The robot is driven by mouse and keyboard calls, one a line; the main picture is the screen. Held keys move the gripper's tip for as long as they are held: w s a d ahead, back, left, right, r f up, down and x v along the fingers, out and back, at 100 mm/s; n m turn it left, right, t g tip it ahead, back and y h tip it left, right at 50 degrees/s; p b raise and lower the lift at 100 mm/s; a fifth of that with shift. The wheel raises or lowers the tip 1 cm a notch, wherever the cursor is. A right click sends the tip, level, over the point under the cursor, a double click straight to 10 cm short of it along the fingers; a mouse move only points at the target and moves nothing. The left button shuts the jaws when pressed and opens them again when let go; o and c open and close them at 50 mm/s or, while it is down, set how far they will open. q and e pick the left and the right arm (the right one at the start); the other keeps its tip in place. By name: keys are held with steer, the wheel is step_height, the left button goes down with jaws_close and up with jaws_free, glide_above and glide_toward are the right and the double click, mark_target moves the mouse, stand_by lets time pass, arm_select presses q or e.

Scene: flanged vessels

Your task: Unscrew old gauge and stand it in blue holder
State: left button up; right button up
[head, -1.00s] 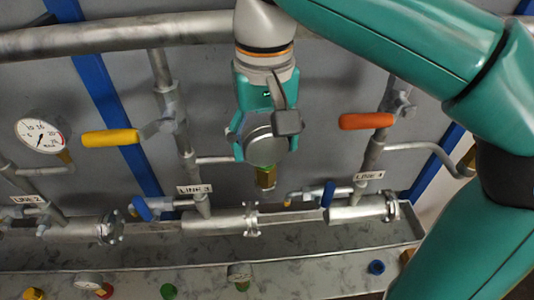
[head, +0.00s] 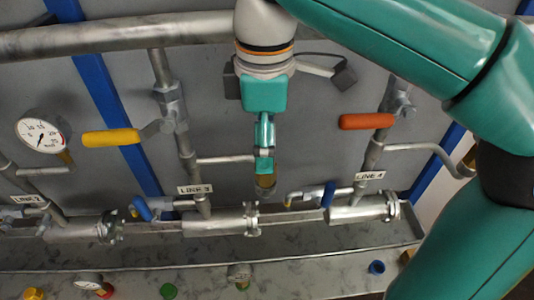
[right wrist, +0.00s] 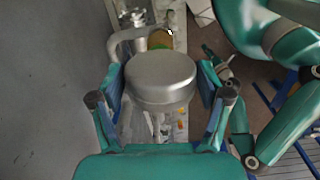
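The old gauge (right wrist: 160,80) is a round silver case, seen from behind in the right wrist view, above a brass fitting (right wrist: 160,39). My right gripper (head: 265,160) has its fingers at both sides of the case and is shut on it. In the head view the gripper is edge-on and hides most of the gauge; brass shows just below, above the Line 3 pipe end (head: 265,187). A small blue cup-like holder (head: 376,267) stands at the right of the tray. My left gripper is not in the head view; only teal arm parts show in the right wrist view.
A yellow lever (head: 110,138) and an orange lever (head: 367,121) flank the gripper. Another dial gauge (head: 42,133) is at left. The grey tray (head: 330,262) holds small gauges (head: 238,271) and a green cap (head: 168,291). Blue-handled valves (head: 328,194) sit low.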

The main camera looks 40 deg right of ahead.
steer(key=o, duration=0.3)
